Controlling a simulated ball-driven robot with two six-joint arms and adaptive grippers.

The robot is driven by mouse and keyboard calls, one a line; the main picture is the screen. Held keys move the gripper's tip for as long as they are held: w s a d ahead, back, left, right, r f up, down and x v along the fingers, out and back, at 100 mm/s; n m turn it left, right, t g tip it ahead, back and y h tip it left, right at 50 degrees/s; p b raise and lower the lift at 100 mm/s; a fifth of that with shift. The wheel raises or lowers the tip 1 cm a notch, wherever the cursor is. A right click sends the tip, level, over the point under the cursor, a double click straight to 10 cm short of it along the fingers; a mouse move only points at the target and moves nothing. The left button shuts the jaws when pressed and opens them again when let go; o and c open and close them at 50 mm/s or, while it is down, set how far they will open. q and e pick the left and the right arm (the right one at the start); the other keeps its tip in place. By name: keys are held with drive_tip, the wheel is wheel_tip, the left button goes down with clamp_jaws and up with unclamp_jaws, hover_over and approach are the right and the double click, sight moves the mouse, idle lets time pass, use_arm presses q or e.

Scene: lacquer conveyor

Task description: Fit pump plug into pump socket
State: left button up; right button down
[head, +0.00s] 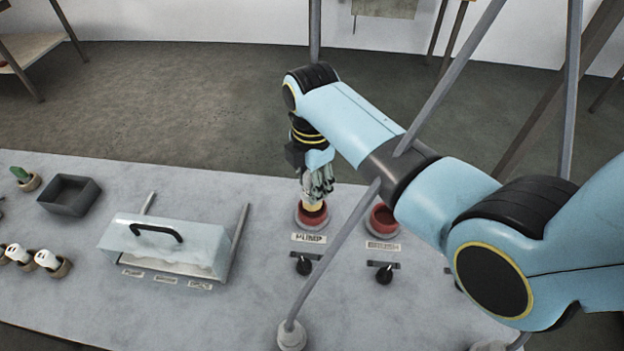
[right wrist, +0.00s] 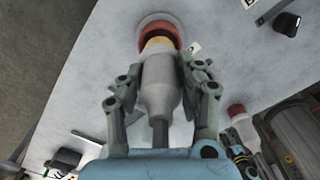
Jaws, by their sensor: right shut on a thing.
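The pump plug is a grey tapered body (right wrist: 160,85) with a yellow end (head: 313,206). My right gripper (head: 318,190) is shut on it and points down over the pump socket. The pump socket (head: 312,217) is a red cup in a pale round base, behind the label "PUMP". In the right wrist view, the gripper fingers (right wrist: 162,97) flank the plug, and the yellow end overlaps the red socket (right wrist: 150,27). The plug looks in line with the socket, with its tip at or in the mouth. How deep it sits is hidden. My left gripper is not seen.
A second red socket (head: 382,219) stands to the right. Black switches (head: 303,265) sit in front of the sockets. A clear cover with a black handle (head: 165,245) is at left. A dark tray (head: 70,195) and several white plugs (head: 47,260) are farther left.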

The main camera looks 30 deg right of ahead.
drive_tip(key=shift+p, duration=0.3)
drive_tip(key=shift+f+b, duration=1.1)
drive_tip(key=shift+f, duration=0.9)
drive_tip(key=c, duration=0.8)
unclamp_jaws()
drive_tip(key=shift+r, duration=0.25)
wheel_tip(320, 180, up, 12)
drive_tip(key=shift+f, duration=0.25)
